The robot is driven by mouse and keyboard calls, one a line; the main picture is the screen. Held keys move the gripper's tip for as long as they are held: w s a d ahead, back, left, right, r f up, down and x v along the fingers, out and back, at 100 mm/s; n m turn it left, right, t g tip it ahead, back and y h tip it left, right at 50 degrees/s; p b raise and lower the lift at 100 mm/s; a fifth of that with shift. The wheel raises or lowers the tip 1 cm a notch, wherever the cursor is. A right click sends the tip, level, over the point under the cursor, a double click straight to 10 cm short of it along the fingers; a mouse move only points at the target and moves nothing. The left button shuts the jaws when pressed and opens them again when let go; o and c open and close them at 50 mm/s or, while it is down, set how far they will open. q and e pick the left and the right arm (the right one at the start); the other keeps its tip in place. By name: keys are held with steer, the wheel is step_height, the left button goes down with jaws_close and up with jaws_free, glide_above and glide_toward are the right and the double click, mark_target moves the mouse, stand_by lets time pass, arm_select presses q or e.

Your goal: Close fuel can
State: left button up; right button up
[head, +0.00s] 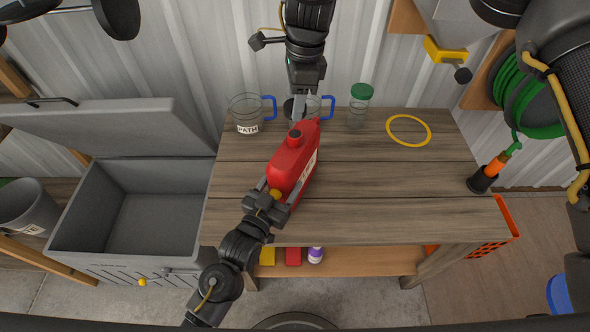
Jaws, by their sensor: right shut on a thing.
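The red fuel can (290,165) lies over the front middle of the wooden workbench, its long side slanting up to the right. A short round neck with a dark top (295,137) rises from its upper side. My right gripper (299,108) comes down from the top, just beyond the can. It is shut on a small black round piece, which looks like a cap (289,109), apart from the neck. My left gripper (274,194) is at the can's near end, its fingers around a yellow part; whether they are shut on it is unclear.
On the workbench (400,190) stand a glass jar (246,116), another blue-handled jar partly hidden, a green-lidded jar (359,104), a yellow ring (409,131) and an orange-black tool (492,170). An open grey chest (140,215) stands left. The bench's right half is mostly clear.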

arm_select(q)
steer(key=c, duration=0.6)
steer(key=shift+c, duration=0.2)
arm_select(e)
glide_above(295, 134)
steer(key=shift+w+d+f, duration=0.1)
steer(key=shift+f, duration=2.35)
steer(key=shift+f, duration=0.15)
steer(key=shift+f, duration=0.75)
steer(key=shift+f, duration=0.55)
